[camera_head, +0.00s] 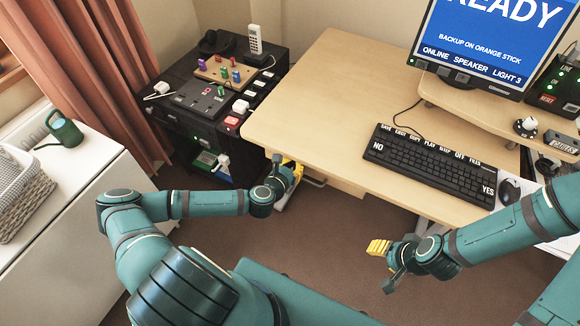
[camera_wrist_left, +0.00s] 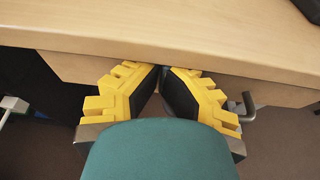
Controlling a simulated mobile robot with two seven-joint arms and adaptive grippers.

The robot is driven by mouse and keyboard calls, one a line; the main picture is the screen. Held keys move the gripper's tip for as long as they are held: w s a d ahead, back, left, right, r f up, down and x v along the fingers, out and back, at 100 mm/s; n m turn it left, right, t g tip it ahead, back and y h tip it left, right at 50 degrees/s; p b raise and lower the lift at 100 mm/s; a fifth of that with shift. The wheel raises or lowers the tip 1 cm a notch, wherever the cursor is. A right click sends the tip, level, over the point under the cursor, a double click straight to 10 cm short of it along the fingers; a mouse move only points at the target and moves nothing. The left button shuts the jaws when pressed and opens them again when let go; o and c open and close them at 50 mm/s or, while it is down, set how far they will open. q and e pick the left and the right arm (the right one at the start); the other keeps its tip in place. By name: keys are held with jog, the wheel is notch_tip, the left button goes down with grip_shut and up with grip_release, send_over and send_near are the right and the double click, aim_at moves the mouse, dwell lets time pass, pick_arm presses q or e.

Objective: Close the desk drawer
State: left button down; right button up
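The light wood desk (camera_head: 330,95) has a shallow wooden drawer (camera_head: 346,187) under its front edge. In the left wrist view the drawer front (camera_wrist_left: 75,68) sits below the overhanging desktop, and no drawer interior shows. I cannot tell how far it stands out. A grey bar handle (camera_head: 315,182) hangs from it; in the wrist view the handle (camera_wrist_left: 249,106) is right of the fingers. My left gripper (camera_head: 292,170) is at the drawer front, its yellow fingertips (camera_wrist_left: 164,70) together and empty; contact is unclear. My right gripper (camera_head: 378,247) is over the floor, away from the drawer; its opening is unclear.
A black cabinet (camera_head: 180,130) with small devices stands left of the desk. A keyboard (camera_head: 435,163), mouse (camera_head: 509,190) and monitor (camera_head: 490,45) are on the desktop. A white cabinet (camera_head: 75,195) with a basket is at left. Brown floor (camera_head: 330,235) is clear before the desk.

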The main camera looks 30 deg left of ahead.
pick_arm(q)
jog(key=shift+w+a+r, duration=0.1)
jog(key=shift+w+r, duration=0.2)
jog(key=shift+r, duration=0.2)
jog(key=f+v, duration=0.1)
jog(key=v, duration=0.7)
jog(key=shift+s, duration=0.3)
jog(key=s+d+f+m+g+h, duration=0.25)
jog(key=s+d+m+g, duration=0.25)
jog(key=d+m, duration=0.5)
jog(key=s+d+f+m+g+h, duration=0.2)
jog(key=s+d+m+g+h, duration=0.3)
jog(key=m, duration=0.8)
jog(key=r+m+g+y, duration=0.1)
jog(key=m, duration=0.2)
jog(key=r+m+y, duration=0.1)
jog(key=m+y, duration=0.1)
jog(key=m, duration=0.2)
jog(key=w+r+m+g+y, duration=0.1)
jog(key=r+m, duration=0.1)
jog(key=m, duration=0.2)
jog(key=shift+a+g, duration=0.3)
